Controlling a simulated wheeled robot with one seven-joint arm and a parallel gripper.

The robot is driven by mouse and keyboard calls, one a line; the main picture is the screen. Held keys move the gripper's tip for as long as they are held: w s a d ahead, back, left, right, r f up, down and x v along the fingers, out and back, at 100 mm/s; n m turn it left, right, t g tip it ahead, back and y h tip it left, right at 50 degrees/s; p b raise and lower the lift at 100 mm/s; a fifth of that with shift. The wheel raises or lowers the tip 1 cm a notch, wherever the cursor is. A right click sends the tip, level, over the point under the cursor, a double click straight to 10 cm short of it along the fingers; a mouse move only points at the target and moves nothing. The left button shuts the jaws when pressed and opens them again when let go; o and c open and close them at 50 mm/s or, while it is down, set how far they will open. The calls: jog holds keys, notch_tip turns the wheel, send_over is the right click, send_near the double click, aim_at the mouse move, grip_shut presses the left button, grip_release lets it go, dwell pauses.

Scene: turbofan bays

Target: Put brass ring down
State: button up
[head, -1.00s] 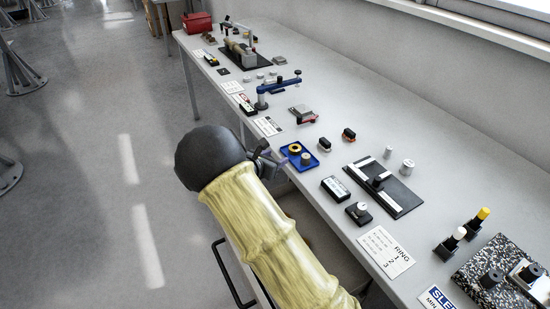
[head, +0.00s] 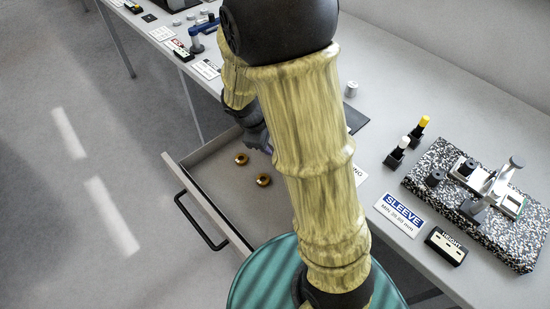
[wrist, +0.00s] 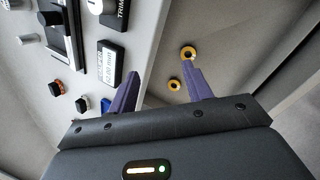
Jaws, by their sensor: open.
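Two brass rings lie apart on the floor of an open drawer: one ring (head: 241,159) farther back and another ring (head: 264,180) nearer. Both also show in the wrist view, as an upper ring (wrist: 187,52) and a lower ring (wrist: 174,84). My gripper (wrist: 147,70) is open, with its two purple fingers spread and nothing held between them. The right finger's tip appears close to the rings in the picture; I cannot tell its height above them. In the head view my arm partly hides the gripper (head: 262,137).
The drawer (head: 203,196) has raised walls and a black handle (head: 198,222) on its front. The bench above holds a speckled block (head: 432,165) with a fixture, a SLEEVE card (head: 399,213), and two posts with white and yellow tops. My arm hides the bench middle.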

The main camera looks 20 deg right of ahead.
jog(key=s+a+r+m+y, duration=0.2)
jog(key=s+r+m+y, duration=0.1)
jog(key=s+m, duration=0.7)
jog(key=shift+r+t+y, duration=0.4)
jog(key=shift+y, duration=0.1)
jog(key=shift+s, duration=0.1)
